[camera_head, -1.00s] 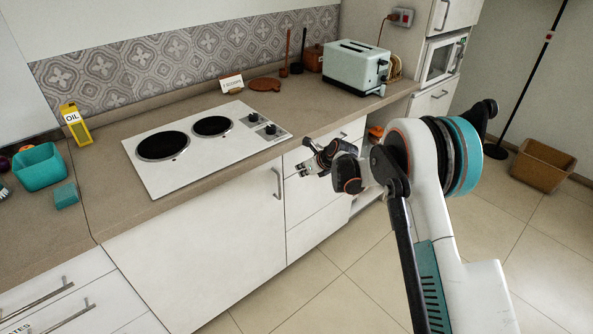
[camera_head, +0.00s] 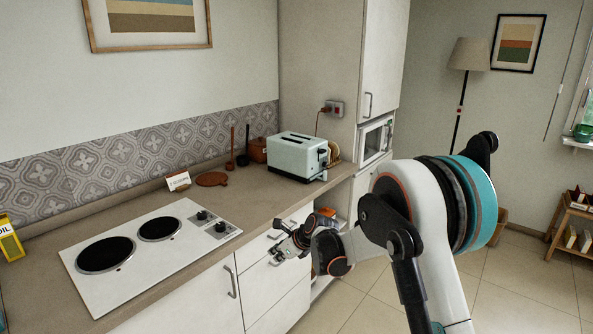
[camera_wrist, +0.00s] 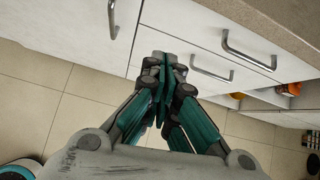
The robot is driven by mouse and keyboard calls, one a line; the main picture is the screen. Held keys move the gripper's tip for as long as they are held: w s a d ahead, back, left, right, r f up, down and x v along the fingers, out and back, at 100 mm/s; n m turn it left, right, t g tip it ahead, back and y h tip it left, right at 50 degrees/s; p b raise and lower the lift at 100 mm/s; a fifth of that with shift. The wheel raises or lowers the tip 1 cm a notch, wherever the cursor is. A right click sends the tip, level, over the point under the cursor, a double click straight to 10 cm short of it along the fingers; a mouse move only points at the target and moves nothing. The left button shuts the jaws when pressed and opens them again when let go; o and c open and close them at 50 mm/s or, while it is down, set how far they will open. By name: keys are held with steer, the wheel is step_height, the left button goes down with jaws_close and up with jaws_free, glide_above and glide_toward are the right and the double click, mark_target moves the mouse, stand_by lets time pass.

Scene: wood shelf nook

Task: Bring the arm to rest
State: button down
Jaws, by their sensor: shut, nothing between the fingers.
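My gripper (camera_head: 278,254) is in front of the drawers (camera_head: 272,277), below the counter's edge, at the end of my bent arm. In the wrist view my gripper (camera_wrist: 164,66) has its fingers together with nothing between them. It points toward the white cabinet fronts and drawer handles. No object is in its grasp. Whether the fingertips clear the drawer fronts by much is hard to tell.
The counter (camera_head: 184,270) holds a white cooktop (camera_head: 150,250), a pale toaster (camera_head: 297,157) and a yellow oil box (camera_head: 9,240). A microwave (camera_head: 375,140) sits in the tall cabinet. Open tiled floor (camera_head: 510,285) lies to the right, with a small wooden shelf (camera_head: 575,225) beyond.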

steer(key=s+d+r+n+t+h, duration=0.1)
steer(key=s+d+r+n+h, duration=0.2)
steer(key=s+d+r+n, duration=1.2)
steer(key=s+d+r+n+h, duration=0.1)
steer(key=s+d+n, duration=0.3)
steer(key=s, duration=0.9)
steer(key=s+d+r+n+h, duration=0.2)
steer(key=s+d+n, duration=0.3)
steer(key=s+d, duration=0.4)
steer(key=s, duration=0.5)
steer(key=shift+s+r+t+h, duration=0.2)
steer(key=shift+s+t+h, duration=0.1)
steer(key=shift+h, duration=0.1)
